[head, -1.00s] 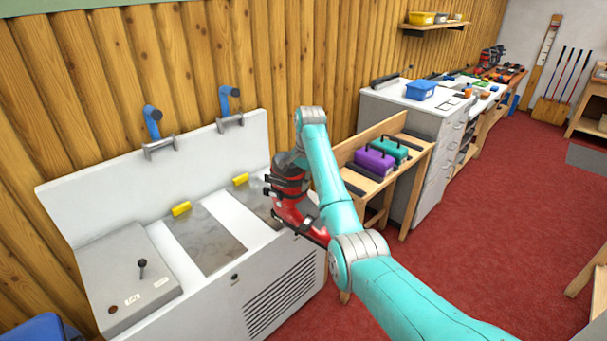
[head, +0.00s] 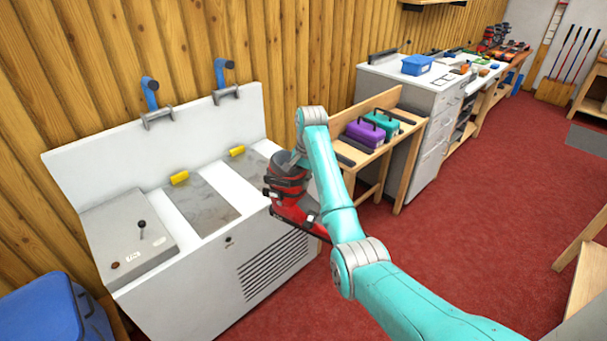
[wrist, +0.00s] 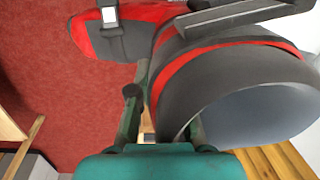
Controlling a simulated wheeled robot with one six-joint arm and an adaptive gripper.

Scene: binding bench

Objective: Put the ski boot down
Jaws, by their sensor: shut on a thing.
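The red and black ski boot (head: 288,198) hangs upright at the end of my arm, in front of the right end of the white bench in the head view. In the wrist view the boot (wrist: 225,80) fills the upper right, its cuff opening facing the camera. My gripper (wrist: 165,115) is shut on the boot's cuff edge. In the head view the gripper is mostly hidden behind my arm and the boot. I cannot tell from these frames how high the boot is above the surfaces below it.
A wooden stand right of the boot holds a purple case (head: 366,134) and a teal case (head: 382,122). A blue bin (head: 40,310) stands at lower left. Red floor (head: 480,220) is open on the right.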

